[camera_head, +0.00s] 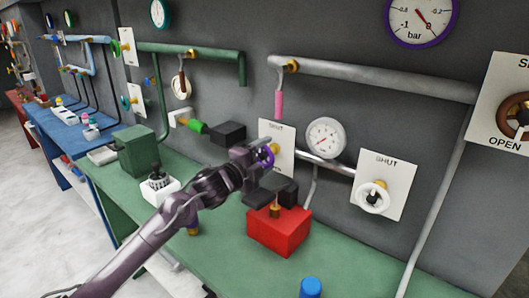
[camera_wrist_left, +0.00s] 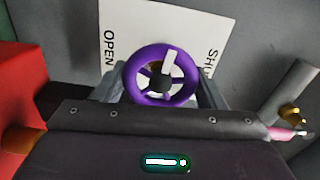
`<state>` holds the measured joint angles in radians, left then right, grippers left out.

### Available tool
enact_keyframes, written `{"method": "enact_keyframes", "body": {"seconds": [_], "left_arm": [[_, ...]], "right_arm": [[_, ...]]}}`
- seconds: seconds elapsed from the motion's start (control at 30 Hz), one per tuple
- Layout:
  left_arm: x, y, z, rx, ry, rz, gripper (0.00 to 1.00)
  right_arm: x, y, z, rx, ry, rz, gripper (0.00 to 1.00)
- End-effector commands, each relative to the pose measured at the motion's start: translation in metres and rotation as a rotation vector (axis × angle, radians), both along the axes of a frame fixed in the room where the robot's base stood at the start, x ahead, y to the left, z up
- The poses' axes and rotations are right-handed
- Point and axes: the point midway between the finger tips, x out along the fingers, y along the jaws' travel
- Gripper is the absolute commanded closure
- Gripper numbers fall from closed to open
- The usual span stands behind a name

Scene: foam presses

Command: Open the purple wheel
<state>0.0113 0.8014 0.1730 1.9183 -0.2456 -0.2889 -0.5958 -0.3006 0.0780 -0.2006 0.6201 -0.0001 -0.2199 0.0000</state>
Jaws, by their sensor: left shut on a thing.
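The purple wheel (camera_wrist_left: 139,88) shows large in the left wrist view, in front of a white plate (camera_wrist_left: 190,25) marked OPEN on the left and SHUT on the right. A white mark on the wheel points up and slightly right. In the head view the purple wheel (camera_head: 266,156) is partly hidden by my left gripper (camera_head: 262,160). My left gripper is shut on the wheel, with a finger at each side of its rim in the wrist view. My right gripper is in neither view.
A red box (camera_head: 280,232) stands on the green bench (camera_head: 225,262) just below my left gripper. A pink-handled lever (camera_head: 279,104) hangs above the wheel. A white wheel (camera_head: 371,197) and a round gauge (camera_head: 326,138) are to the right. A blue cylinder (camera_head: 311,288) stands at the front.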

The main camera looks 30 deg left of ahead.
Motion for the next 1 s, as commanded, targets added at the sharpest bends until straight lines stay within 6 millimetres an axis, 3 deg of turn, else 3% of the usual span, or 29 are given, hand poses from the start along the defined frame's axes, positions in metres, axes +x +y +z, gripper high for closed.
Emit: {"method": "enact_keyframes", "body": {"seconds": [0.3,0.77,0.8,0.93,1.0], "left_arm": [[0.0,0.0008,0.0001,-0.095,0.009,0.002,0.59],[0.0,0.0009,-0.0006,-0.106,0.009,0.002,0.59],[0.0,0.0009,-0.0006,-0.106,0.01,0.002,0.33],[0.0,0.0007,-0.0005,-0.105,0.009,0.002,0.16],[-0.0001,0.0006,-0.0004,-0.105,0.009,0.001,0.14]], "right_arm": [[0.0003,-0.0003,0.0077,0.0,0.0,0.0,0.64],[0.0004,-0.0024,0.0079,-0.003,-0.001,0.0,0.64],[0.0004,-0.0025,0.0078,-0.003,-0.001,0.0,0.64],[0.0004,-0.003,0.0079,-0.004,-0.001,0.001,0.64],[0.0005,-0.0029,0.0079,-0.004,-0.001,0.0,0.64]]}}
